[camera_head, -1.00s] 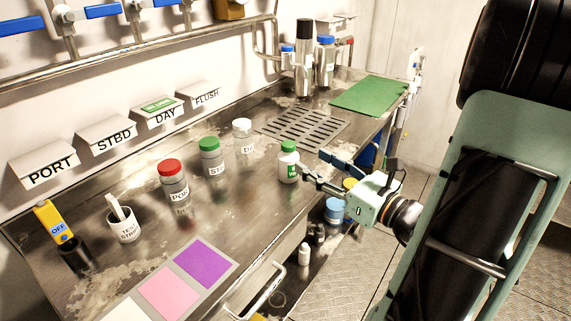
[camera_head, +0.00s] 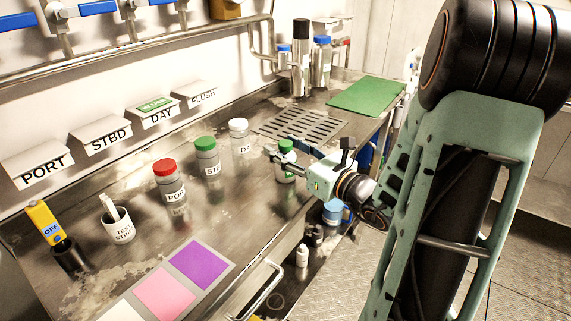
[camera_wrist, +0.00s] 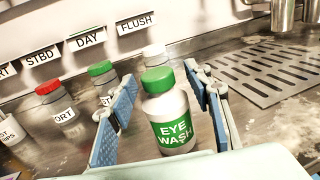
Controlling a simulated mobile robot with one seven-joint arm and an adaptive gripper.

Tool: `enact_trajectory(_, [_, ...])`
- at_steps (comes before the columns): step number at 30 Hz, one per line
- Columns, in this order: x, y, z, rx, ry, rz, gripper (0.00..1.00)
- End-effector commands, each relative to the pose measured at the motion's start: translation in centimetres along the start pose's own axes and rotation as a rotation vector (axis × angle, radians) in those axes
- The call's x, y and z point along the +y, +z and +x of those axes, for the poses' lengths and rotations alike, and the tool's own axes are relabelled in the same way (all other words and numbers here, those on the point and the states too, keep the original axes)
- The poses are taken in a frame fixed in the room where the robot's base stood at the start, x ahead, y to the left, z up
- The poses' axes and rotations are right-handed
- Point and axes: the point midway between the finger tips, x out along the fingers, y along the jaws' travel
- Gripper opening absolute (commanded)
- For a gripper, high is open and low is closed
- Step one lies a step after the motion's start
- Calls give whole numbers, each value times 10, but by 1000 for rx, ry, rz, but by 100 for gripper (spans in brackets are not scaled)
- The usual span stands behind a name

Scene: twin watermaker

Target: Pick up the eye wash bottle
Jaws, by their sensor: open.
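The eye wash bottle (camera_wrist: 170,115) is white with a green cap and a green label reading EYE WASH. It stands upright on the steel counter. In the wrist view it sits between the two blue-padded fingers of my gripper (camera_wrist: 165,112), with a gap on each side. In the head view the bottle (camera_head: 286,148) is partly hidden behind my gripper (camera_head: 280,152), whose fingers reach to both sides of it. My gripper is open.
White-capped (camera_head: 239,135), green-capped (camera_head: 206,155) and red-capped (camera_head: 169,181) sample bottles stand in a row to the left. A slotted drain (camera_head: 300,124) and green mat (camera_head: 366,95) lie beyond. Tall bottles (camera_head: 301,60) stand at the back. Colour cards (camera_head: 165,293) lie in front.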

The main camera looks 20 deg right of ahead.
Motion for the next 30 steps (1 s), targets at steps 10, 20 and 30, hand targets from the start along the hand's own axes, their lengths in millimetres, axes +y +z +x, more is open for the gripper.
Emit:
enact_trajectory(10, [0, 0, 0, 0, 0, 0, 13])
enact_trajectory(20, [0, -1, -1, 3, 0, 1, 0])
enact_trajectory(30, [-3, 12, -1, 3, 1, 1, 0])
